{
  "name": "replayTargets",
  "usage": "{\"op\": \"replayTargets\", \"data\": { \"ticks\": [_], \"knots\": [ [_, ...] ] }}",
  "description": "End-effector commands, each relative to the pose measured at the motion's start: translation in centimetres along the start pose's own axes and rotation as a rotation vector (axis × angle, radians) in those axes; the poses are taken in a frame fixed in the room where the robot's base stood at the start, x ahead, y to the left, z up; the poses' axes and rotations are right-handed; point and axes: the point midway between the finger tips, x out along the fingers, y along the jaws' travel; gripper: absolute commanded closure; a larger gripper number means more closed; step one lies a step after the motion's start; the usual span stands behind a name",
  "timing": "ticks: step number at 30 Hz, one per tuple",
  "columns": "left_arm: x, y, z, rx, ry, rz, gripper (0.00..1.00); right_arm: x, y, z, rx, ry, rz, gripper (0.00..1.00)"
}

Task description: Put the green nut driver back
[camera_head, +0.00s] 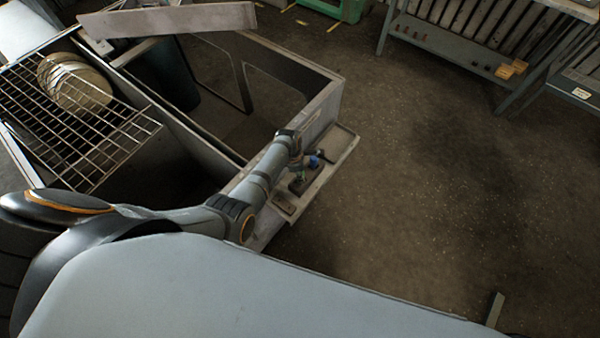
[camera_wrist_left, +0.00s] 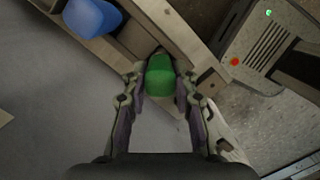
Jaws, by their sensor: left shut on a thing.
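The green nut driver (camera_wrist_left: 160,82) shows its green handle between the fingers of my left gripper (camera_wrist_left: 161,98) in the left wrist view. The gripper is shut on that handle. The driver's lower part is hidden below the handle. In the head view my left arm reaches to a narrow ledge on the housing's outer side, and a small bit of green (camera_head: 300,175) shows by the wrist. A blue handle (camera_wrist_left: 92,16) stands beside it at the upper left of the wrist view. It also shows in the head view (camera_head: 314,161). My right gripper is not in view.
The ledge (camera_head: 341,146) runs along the housing's right wall (camera_head: 322,108). A grey box with a red button and green light (camera_wrist_left: 275,45) stands close by on the right. A wire rack (camera_head: 75,120) lies at the left. Open floor lies to the right.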

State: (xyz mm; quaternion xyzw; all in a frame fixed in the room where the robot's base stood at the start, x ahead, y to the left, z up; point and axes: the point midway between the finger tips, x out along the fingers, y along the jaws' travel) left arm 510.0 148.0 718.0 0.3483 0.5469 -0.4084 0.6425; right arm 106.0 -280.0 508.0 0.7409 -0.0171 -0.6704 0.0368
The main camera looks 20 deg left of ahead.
Motion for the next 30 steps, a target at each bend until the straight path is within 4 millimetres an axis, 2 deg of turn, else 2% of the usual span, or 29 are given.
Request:
{"op": "replayTargets", "data": {
  "ticks": [11, 12, 16, 17, 23, 28, 30],
  "knots": [
    [-0.01, 0.00, 0.00, 0.000, 0.000, 0.000, 1.00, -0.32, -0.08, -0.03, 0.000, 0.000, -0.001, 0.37],
    [-0.01, 0.00, -0.01, 0.000, 0.000, 0.000, 0.67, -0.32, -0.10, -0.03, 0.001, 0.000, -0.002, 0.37],
    [-0.01, -0.01, -0.01, 0.000, 0.000, 0.000, 0.50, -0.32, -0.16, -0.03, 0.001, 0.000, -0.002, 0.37],
    [-0.01, -0.01, -0.01, 0.000, 0.000, 0.000, 0.46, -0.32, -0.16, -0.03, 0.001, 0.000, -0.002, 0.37],
    [0.00, -0.02, -0.01, 0.000, 0.000, 0.000, 0.46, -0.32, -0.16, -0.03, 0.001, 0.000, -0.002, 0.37],
    [0.02, -0.04, -0.02, 0.000, 0.001, -0.001, 0.26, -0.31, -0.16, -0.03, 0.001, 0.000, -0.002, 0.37],
    [0.02, -0.04, -0.02, 0.000, 0.000, -0.001, 0.23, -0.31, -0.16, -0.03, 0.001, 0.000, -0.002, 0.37]
  ]
}}
